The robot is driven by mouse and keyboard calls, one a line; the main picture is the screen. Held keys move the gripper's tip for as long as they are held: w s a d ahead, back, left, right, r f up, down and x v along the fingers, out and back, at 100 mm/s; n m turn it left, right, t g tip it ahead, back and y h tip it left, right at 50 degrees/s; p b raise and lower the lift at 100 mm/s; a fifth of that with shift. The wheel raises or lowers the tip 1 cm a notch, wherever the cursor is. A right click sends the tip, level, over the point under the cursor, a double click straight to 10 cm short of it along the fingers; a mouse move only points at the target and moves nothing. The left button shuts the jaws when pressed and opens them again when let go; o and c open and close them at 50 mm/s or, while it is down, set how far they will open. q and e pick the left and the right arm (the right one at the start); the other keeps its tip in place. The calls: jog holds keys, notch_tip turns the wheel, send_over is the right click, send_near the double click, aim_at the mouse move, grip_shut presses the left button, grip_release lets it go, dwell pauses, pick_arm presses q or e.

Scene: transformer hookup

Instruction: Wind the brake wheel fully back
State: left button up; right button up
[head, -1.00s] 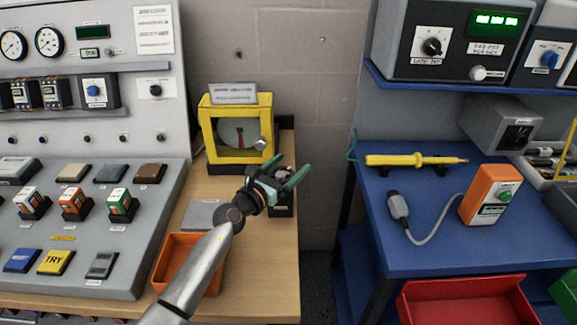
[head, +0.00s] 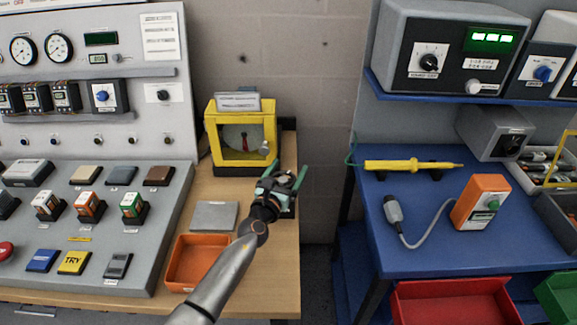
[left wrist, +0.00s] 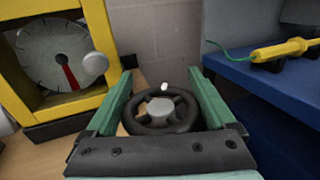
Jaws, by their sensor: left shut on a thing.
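The brake wheel (left wrist: 160,106) is a black spoked handwheel with a grey hub and a small pale knob at its far rim. In the left wrist view it lies between the two green fingers of my left gripper (left wrist: 158,95), which is shut on it. In the head view my left gripper (head: 287,178) is at the right edge of the wooden bench and hides most of the wheel. Behind it stands a yellow-framed case (head: 212,135) with a round pale dial and a red pointer (left wrist: 70,76). The pointer points down in the left wrist view. My right gripper is not in view.
An orange tray (head: 176,275) and a grey plate (head: 214,215) are on the wooden bench (head: 275,270). A sloped control panel (head: 150,240) stands left. Across a gap, a blue bench (head: 430,255) holds a yellow probe (head: 410,165) and an orange device (head: 480,202).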

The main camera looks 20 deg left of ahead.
pick_arm(q)
jog(key=o, duration=1.1)
jog(key=shift+s, duration=0.15)
jog(key=shift+s, duration=0.3)
jog(key=s, duration=0.4)
jog(key=s+p, duration=0.1)
jog(key=s, duration=0.2)
jog(key=s+a+p, duration=0.1)
jog(key=s, duration=0.3)
jog(key=shift+s, duration=0.35)
